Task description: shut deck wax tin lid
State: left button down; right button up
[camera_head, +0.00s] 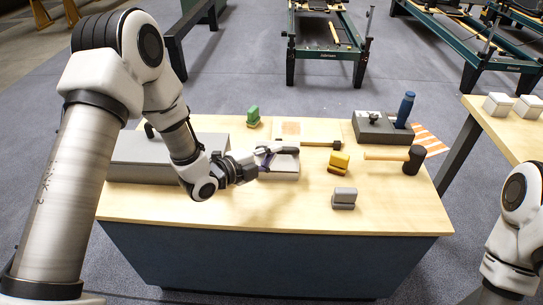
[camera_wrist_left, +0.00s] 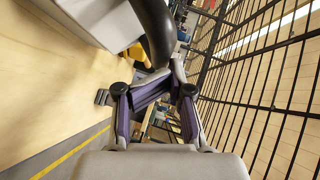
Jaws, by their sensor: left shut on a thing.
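The deck wax tin (camera_head: 284,174) appears to be the pale box near the middle of the bench. A pale panel with an orange-tan patch (camera_head: 290,128) shows behind it; I cannot tell whether it is part of the tin. My left gripper (camera_head: 282,152) is at the tin, shut on what looks like the lid's dark bar. In the left wrist view the purple-sided fingers (camera_wrist_left: 172,78) come together beside a thick black curved bar (camera_wrist_left: 158,32). The fingers hide the exact contact and the lid's angle. My right gripper is out of view.
A yellow block (camera_head: 339,161), a grey block (camera_head: 344,197) and a black-headed mallet (camera_head: 412,160) lie to the right. A green block (camera_head: 253,115) stands behind. A long grey box (camera_head: 140,160) fills the left. The front bench is clear.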

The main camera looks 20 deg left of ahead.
pick_arm(q)
jog(key=w+g+p, duration=0.1)
jog(key=w+n+g+p, duration=0.1)
jog(key=p, duration=0.1)
jog(key=shift+w+a+r+n+p, duration=0.1)
jog(key=shift+a+n+p, duration=0.2)
jog(key=shift+a, duration=0.05)
jog(key=shift+r, duration=0.1)
